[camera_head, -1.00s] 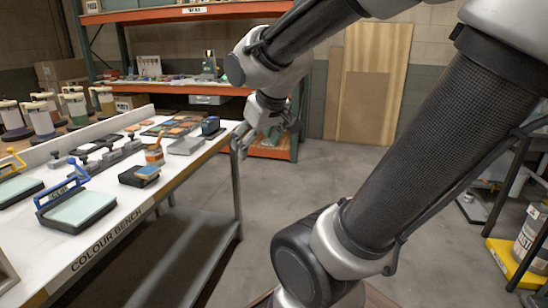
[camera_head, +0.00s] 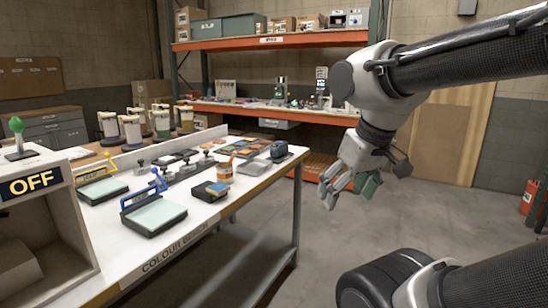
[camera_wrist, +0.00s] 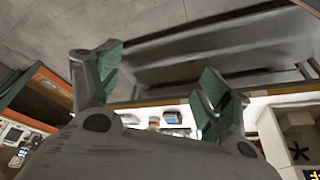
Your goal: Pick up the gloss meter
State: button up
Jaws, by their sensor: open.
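My gripper (camera_head: 348,188) is open and empty, pointing down in the air to the right of the bench's far end. In the wrist view its two green-padded fingers (camera_wrist: 163,92) are spread wide with nothing between the pads.
Applicator pads lie nearer. A box marked OFF (camera_head: 40,210) stands at the left. An orange-framed rack (camera_head: 300,40) is behind.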

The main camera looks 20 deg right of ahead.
aim_at(276, 151)
jog(key=i+l+u, duration=0.1)
jog(key=i+l, duration=0.15)
jog(key=l, duration=0.15)
jog(key=i+l, duration=0.25)
jog(key=i+l+u, duration=0.15)
jog(key=l, duration=0.35)
jog(key=i+l, duration=0.3)
jog(key=l, duration=0.15)
jog(key=i+l+u, duration=0.15)
jog(key=l, duration=0.25)
jog(key=i+l, duration=0.3)
jog(key=l, duration=0.15)
jog(key=i+l+u, duration=0.15)
jog(key=l, duration=0.3)
jog(key=i+l, duration=0.2)
jog(key=l, duration=0.25)
jog(key=u, duration=0.05)
